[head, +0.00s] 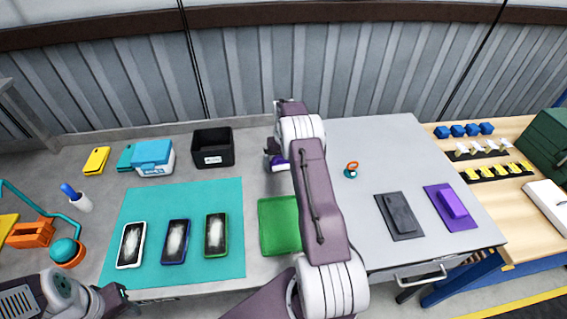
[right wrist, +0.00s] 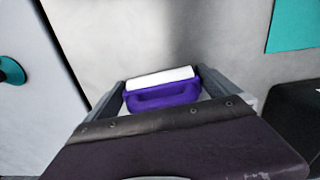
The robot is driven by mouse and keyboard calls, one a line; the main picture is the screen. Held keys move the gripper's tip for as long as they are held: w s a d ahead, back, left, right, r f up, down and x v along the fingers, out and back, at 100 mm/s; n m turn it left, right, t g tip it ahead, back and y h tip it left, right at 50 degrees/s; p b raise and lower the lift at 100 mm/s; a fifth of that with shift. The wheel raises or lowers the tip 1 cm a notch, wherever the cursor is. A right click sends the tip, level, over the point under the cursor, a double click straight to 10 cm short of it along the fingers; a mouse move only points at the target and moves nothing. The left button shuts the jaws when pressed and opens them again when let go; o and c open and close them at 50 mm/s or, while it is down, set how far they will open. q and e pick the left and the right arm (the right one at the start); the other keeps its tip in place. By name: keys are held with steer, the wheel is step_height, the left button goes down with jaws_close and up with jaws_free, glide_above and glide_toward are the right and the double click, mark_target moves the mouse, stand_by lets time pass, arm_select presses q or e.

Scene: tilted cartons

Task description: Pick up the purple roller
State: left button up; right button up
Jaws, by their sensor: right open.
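The purple roller (right wrist: 162,96) shows in the right wrist view, with a purple frame and handle and a white roll along its far side. It lies between the two fingers of my right gripper (right wrist: 160,80), which is open around it, with the fingers at either side. In the head view only a small part of the roller (head: 281,164) shows, beneath my right gripper (head: 272,153); my right arm hides the rest. I cannot tell whether the fingers touch it. My left gripper (head: 119,297) is at the lower left, away from the roller, its jaw opening unclear.
A black bin (head: 212,148) and a blue-lidded box (head: 153,157) stand left of my right gripper. A teal mat (head: 185,195) holds three phone-like items. A green pad (head: 279,226) lies nearer me.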

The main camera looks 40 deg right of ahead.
steer(key=c, duration=1.2)
steer(key=shift+r, duration=0.15)
steer(key=shift+c, duration=0.2)
steer(key=shift+r, duration=0.25)
step_height(320, 180, up, 3)
steer(key=shift+w+b, duration=0.1)
steer(key=shift+b, duration=0.4)
steer(key=s+a+r+b, duration=0.2)
steer(key=s+a+r, duration=0.2)
steer(key=s+r, duration=0.3)
steer(key=s, duration=0.4)
steer(key=shift+s+r+b, duration=0.15)
steer(key=shift+b, duration=0.2)
steer(key=o, duration=0.8)
steer(key=c, duration=0.5)
